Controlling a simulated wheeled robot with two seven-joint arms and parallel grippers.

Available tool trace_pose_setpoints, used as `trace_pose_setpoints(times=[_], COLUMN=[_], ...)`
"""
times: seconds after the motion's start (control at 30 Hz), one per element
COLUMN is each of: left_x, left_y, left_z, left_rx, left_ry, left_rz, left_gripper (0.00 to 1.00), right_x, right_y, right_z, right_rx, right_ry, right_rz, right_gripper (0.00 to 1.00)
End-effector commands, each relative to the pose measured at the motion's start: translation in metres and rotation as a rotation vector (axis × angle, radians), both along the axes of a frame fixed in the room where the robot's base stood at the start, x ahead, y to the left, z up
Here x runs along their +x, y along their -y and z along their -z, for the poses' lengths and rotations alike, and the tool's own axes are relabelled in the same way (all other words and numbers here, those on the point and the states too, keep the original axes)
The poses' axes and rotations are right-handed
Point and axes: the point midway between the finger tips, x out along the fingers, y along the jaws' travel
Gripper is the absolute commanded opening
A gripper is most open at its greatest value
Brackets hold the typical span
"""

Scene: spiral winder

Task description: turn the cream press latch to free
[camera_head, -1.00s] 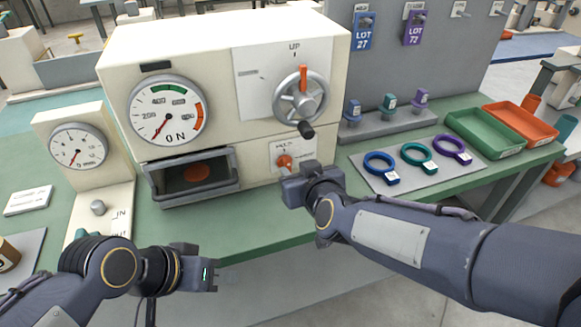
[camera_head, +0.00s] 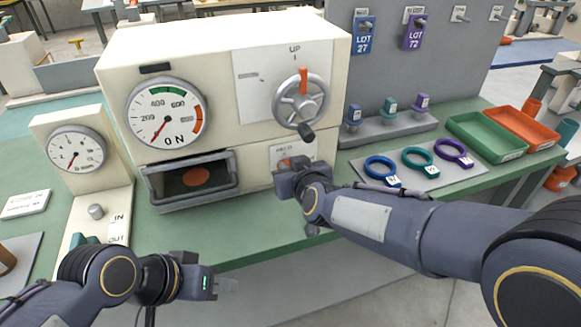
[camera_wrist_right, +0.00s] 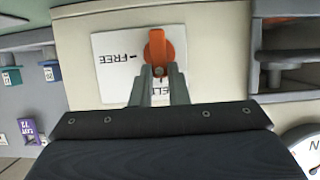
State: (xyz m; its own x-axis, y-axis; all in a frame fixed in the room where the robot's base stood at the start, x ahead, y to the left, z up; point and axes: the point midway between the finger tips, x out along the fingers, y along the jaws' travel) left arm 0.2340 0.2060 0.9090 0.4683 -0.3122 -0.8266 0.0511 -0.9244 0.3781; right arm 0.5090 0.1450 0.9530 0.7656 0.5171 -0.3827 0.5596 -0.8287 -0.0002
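The cream press (camera_head: 215,50) stands on the green bench. Its orange latch (camera_wrist_right: 160,48) sits on a white plate (camera_wrist_right: 112,75), low on the front; in the head view the latch (camera_head: 284,162) is mostly hidden by my right gripper. The wrist view is upside down: the latch handle lies in line with the HELD mark, and FREE (camera_wrist_right: 125,57) is to one side. My right gripper (camera_wrist_right: 161,72) has its two narrow-set fingers on either side of the handle, seemingly gripping it. My left gripper (camera_head: 230,285) hangs before the bench edge, away from the press; its finger gap is unclear.
A handwheel (camera_head: 302,100) with a dark knob is just above the latch. An open drawer-like slot (camera_head: 190,180) is to its left. Coloured rings (camera_head: 418,160) lie on a pad to the right, by green (camera_head: 485,135) and orange trays. A gauge (camera_head: 75,148) stands left.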

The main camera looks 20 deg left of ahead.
Motion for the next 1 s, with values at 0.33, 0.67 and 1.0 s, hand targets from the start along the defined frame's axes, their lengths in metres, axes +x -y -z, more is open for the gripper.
trace_pose_setpoints(times=[0.33,0.67,1.0], left_x=[0.000,0.000,0.000], left_y=[0.000,0.000,0.000], left_z=[0.008,0.050,0.117], left_rx=[0.000,0.000,0.000], left_ry=[0.000,0.000,0.000], left_rz=[0.000,0.000,0.000], left_gripper=[0.36,0.36,0.36], right_x=[0.001,0.005,0.010], right_y=[0.001,0.007,0.015], right_z=[0.002,0.008,0.014], right_rx=[0.029,0.200,0.466], right_ry=[-0.018,-0.129,-0.308], right_rz=[0.001,0.002,0.003], right_gripper=[0.00,0.00,0.00])
